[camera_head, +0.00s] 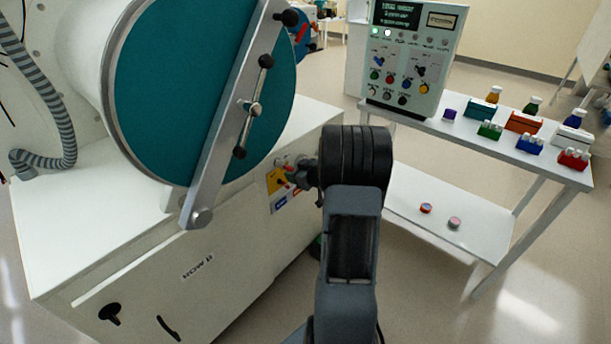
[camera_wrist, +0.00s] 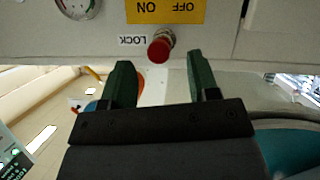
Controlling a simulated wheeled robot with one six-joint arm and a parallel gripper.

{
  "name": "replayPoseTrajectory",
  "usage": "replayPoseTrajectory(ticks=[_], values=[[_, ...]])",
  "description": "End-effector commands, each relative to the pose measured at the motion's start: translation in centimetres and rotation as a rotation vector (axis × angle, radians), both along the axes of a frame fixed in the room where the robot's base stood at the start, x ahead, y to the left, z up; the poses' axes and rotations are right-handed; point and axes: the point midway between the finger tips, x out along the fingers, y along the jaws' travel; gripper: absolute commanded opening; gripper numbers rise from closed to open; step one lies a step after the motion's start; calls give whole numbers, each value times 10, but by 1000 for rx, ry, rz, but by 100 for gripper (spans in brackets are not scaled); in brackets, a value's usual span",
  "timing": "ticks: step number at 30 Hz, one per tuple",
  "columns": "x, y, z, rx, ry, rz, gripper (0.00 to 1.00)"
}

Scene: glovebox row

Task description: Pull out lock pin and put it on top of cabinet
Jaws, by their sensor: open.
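The lock pin shows in the wrist view as a round red knob (camera_wrist: 160,47) on a metal collar, seated in the pale cabinet face beside a LOCK label. My gripper (camera_wrist: 160,64) is open, with its two dark green fingers spread to either side, just short of the knob or level with its near edge. Nothing is held. In the head view, the white cabinet (camera_head: 165,275) stands at left with a bare stretch of top (camera_head: 60,215). My wrist hides most of the gripper there, and I cannot make out the pin.
A large teal round door (camera_head: 160,90) with a grey bar (camera_head: 222,125) across it stands over the cabinet top. A striped hose (camera_head: 60,110) lies at the left. A white side table (camera_head: 480,140) at right holds a control box (camera_head: 408,75) and several small boxes and bottles.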

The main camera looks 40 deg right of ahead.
Motion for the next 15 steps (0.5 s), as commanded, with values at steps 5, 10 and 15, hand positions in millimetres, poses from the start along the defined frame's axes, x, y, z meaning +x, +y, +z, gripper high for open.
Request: replayPoseTrajectory(ticks=[5,10,15], values=[[15,1,-6,0,0,0,55],[20,2,-8,0,0,0,55],[21,1,-8,0,0,-1,55]])
